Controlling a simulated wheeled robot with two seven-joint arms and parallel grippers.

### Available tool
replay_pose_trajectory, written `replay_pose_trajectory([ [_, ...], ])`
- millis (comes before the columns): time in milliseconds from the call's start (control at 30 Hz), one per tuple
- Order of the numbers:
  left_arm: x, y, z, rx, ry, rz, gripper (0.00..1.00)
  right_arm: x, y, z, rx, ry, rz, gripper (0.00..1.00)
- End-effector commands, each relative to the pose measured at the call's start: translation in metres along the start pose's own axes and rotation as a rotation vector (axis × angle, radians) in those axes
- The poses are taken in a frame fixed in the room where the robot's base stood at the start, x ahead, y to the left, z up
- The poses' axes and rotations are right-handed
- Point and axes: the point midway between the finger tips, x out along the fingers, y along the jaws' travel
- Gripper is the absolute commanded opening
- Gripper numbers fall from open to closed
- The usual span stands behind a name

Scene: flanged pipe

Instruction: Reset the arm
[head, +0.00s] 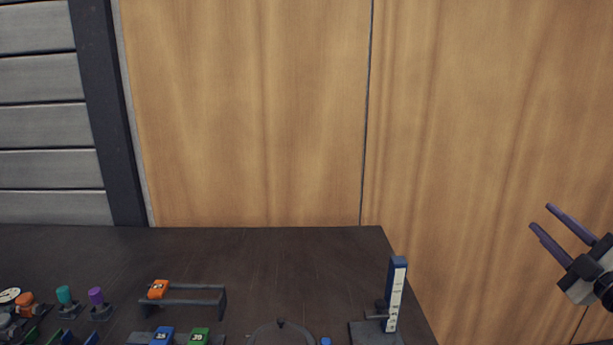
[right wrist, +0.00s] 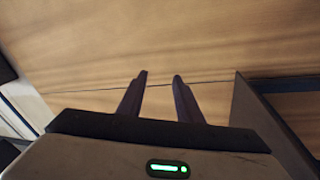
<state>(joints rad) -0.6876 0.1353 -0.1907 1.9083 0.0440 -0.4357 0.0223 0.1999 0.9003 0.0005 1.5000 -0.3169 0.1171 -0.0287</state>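My right gripper (head: 541,217) is at the right edge of the head view, raised off the right side of the dark table (head: 270,250). Its two purple-grey fingers point up and to the left, with a gap between them and nothing in it. In the right wrist view the two fingers (right wrist: 161,76) stand apart and empty in front of wood panelling. My left gripper and left arm are not in the head view.
On the table stand a blue upright gauge (head: 397,280), a dark rack with an orange tag (head: 158,289), blue (head: 163,335) and green (head: 200,337) tagged pieces, and several coloured knobs at left. The table's back middle is clear. Wood panels (head: 250,110) rise behind.

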Motion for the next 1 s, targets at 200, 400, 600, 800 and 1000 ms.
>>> replay_pose_trajectory([
  [200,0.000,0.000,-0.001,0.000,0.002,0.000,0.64,-0.020,-0.022,0.092,0.313,-0.414,-0.029,0.32],
  [400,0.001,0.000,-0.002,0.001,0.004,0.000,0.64,-0.053,-0.106,0.098,0.464,-0.553,-0.150,0.32],
  [600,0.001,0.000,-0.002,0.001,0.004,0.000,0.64,-0.098,-0.212,0.056,0.558,-0.558,-0.298,0.32],
  [800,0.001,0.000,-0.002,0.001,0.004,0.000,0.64,-0.175,-0.324,-0.010,0.699,-0.582,-0.469,0.32],
  [1000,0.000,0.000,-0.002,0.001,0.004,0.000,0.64,-0.269,-0.407,-0.092,0.875,-0.629,-0.622,0.32],
])
